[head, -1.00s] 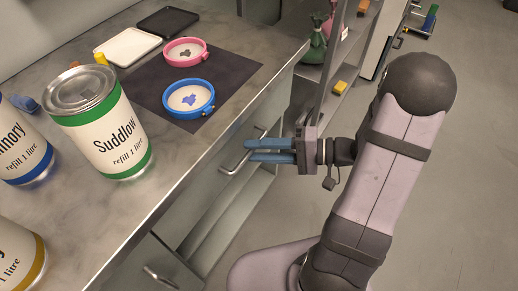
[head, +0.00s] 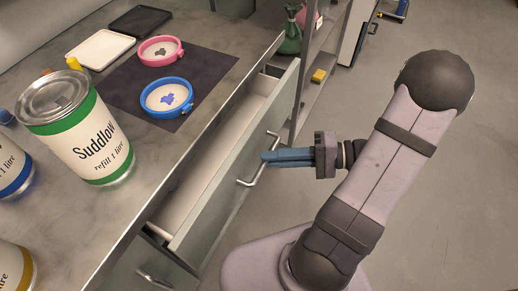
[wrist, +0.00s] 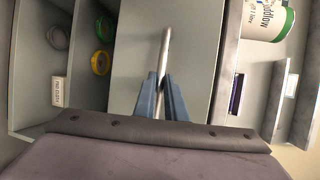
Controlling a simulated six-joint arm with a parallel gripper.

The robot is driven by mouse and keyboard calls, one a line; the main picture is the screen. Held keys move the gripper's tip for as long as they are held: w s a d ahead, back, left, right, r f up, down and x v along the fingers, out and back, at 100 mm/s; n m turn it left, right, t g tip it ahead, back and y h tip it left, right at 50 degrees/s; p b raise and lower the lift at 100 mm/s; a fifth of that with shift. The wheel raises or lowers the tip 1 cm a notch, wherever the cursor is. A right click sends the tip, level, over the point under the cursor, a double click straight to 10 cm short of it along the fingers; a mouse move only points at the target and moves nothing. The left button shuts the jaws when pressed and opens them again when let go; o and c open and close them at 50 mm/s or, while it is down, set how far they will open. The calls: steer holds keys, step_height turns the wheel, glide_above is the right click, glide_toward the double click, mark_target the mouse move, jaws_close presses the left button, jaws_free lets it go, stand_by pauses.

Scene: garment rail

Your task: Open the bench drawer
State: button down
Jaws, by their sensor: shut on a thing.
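The bench drawer (head: 236,172) stands pulled out from under the worktop, with its pale inside showing in the head view. Its front carries a silver bar handle (head: 262,165). My gripper (head: 268,158) has its blue fingers shut on the handle. In the wrist view the bar of the handle (wrist: 165,55) runs up from between the two fingers (wrist: 160,92), against the grey drawer front (wrist: 135,42). The part of the drawer nearest the cabinet's back is hidden under the worktop.
The worktop (head: 215,40) holds a Suddlow can (head: 95,148), a blue ring dish (head: 168,97) and a pink ring dish (head: 161,50) on a dark mat. A lower handle (head: 153,277) sits below the drawer. A shelf unit (head: 322,65) stands beyond. Floor to the right is clear.

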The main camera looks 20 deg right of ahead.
steer(key=shift+s+d, duration=0.1)
steer(key=shift+d, duration=0.15)
steer(key=c, duration=1.8)
jaws_free()
steer(key=shift+v, duration=3.65)
